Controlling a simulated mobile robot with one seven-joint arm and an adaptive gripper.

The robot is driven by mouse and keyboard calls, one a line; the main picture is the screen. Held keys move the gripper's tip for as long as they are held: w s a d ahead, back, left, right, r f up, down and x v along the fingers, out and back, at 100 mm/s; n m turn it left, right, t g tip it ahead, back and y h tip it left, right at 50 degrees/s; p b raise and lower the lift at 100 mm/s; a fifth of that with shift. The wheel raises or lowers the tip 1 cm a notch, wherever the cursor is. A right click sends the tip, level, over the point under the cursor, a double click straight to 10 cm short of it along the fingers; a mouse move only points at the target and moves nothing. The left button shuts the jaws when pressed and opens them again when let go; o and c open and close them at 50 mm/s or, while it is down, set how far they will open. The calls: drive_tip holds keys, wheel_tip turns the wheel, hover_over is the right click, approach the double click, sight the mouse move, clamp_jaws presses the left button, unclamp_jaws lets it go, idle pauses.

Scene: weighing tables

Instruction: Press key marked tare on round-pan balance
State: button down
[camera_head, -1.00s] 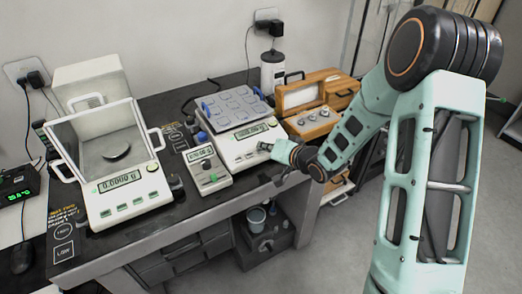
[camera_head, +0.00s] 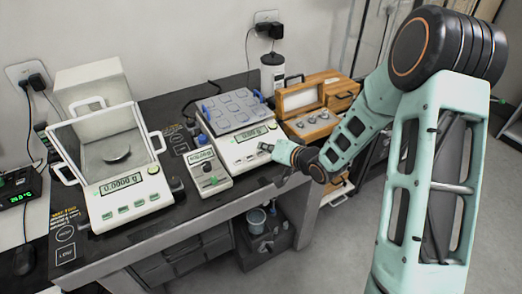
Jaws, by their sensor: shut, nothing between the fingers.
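The balance with a round pan (camera_head: 117,154) is on the left, inside a clear draft shield. Its white body (camera_head: 157,183) has a display (camera_head: 121,183) reading 0.0000 g and several small green-marked keys (camera_head: 123,210) along the front. The key lettering is too small to read. My gripper (camera_head: 266,148) is shut and empty. It points at the front panel of another white balance (camera_head: 235,157) in the middle, well to the right of the round-pan balance. I cannot tell whether the fingertips touch that panel. The gripper partly hides the panel's right end.
A clip-edged tray (camera_head: 230,110) sits on the middle balance. A small grey meter (camera_head: 207,173) stands between the balances. An open wooden weight box (camera_head: 303,100) is at the right. The dark bench (camera_head: 150,228) has a free front edge. A bucket (camera_head: 256,216) is below.

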drive_tip(key=shift+r, duration=0.15)
drive_tip(key=r+p, duration=0.2)
drive_tip(key=r, duration=0.1)
drive_tip(key=s+r+p, duration=0.1)
drive_tip(key=p, duration=0.1)
drive_tip(key=shift+s+d+r, duration=0.1)
drive_tip(key=shift+d+r, duration=0.2)
drive_tip(key=shift+d, duration=0.1)
idle(0.6)
